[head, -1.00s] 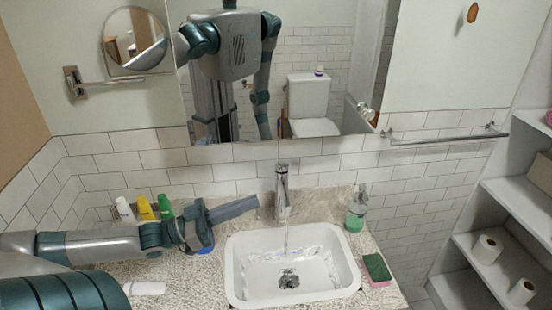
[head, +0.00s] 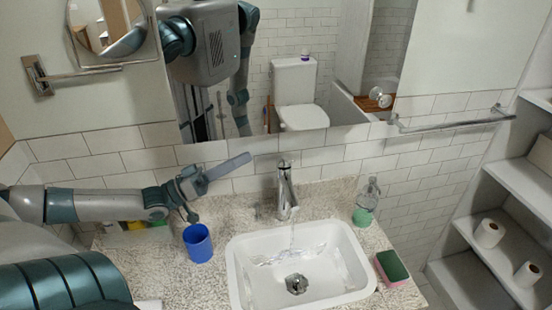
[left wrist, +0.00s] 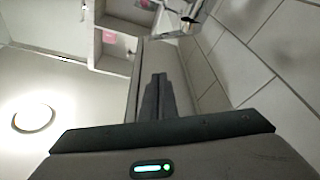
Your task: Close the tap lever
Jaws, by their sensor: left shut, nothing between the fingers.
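The chrome tap (head: 286,192) stands behind the white sink (head: 236,275), and a stream of water runs from its spout into the basin. The tap's lever (head: 284,166) is at its top. My left gripper (head: 248,157) is shut and empty, to the left of the tap and a little above the lever's height in the head view. It looks apart from the tap. In the left wrist view my shut fingers (left wrist: 160,80) point ahead, and a chrome piece shows at the top. My right gripper is not in view.
A blue cup (head: 198,243) stands on the counter below my left gripper. A soap bottle (head: 366,200) is right of the tap, and a green and pink sponge (head: 392,267) lies right of the sink. My left arm partly hides several bottles.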

